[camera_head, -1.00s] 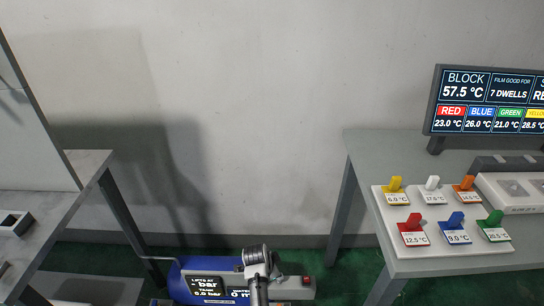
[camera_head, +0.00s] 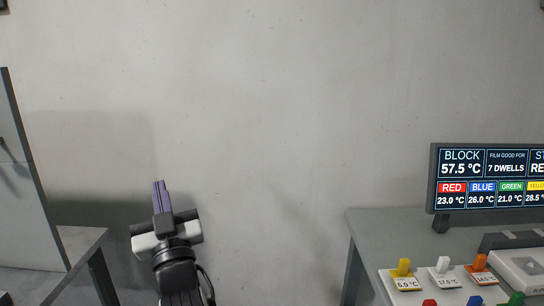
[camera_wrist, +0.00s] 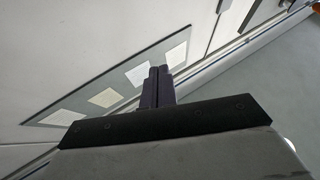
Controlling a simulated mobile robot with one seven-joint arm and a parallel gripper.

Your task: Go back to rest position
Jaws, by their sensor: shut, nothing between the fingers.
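My gripper (camera_head: 159,187) is in the lower left of the head view, raised in front of the bare wall with its fingers pointing up. Its two purple fingers lie together with nothing between them. In the wrist view the closed fingers (camera_wrist: 159,72) show above the dark gripper body, and nothing is held. The gripper stands apart from both tables.
Another table (camera_head: 80,243) with an upright panel stands at left. The wall between is clear. The wrist view shows a board (camera_wrist: 65,118) with pale sheets.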

